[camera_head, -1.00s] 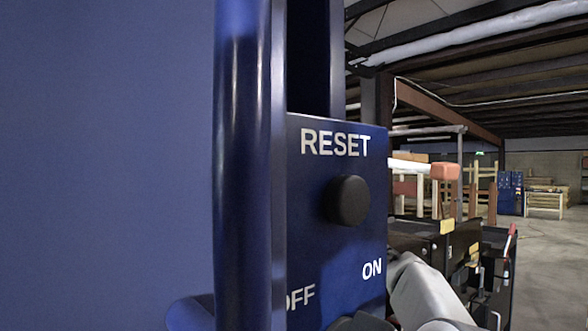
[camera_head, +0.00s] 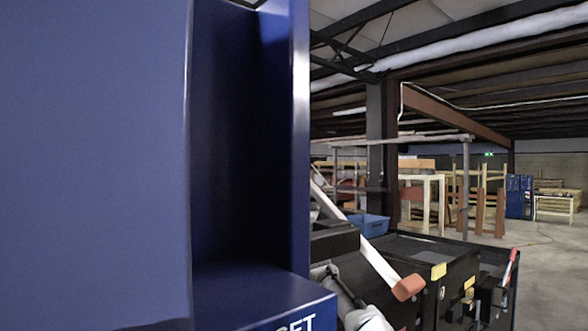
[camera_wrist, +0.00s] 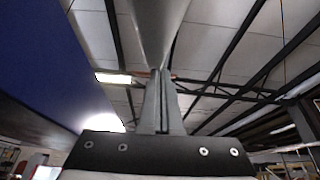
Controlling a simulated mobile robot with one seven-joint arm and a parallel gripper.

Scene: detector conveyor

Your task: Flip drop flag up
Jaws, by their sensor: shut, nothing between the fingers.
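The drop flag looks to be the pale bar (camera_head: 378,262) with an orange-red tip (camera_head: 408,287) in the head view. It slopes down to the right, its tip low over dark machinery. My gripper (camera_head: 328,272) shows partly in the head view, below and left of the bar, beside the blue cabinet. In the wrist view the fingers of my gripper (camera_wrist: 160,72) are together and point up, with nothing between them. A broad grey shape (camera_wrist: 158,25) hangs just above the fingertips there. I cannot tell if it is the flag, or if they touch.
A tall blue cabinet (camera_head: 95,160) fills the left of the head view, close to my gripper, and a blue surface (camera_wrist: 45,65) fills the wrist view's left. Dark conveyor machinery (camera_head: 455,285) stands right. A blue bin (camera_head: 370,224) is behind. Open floor lies far right.

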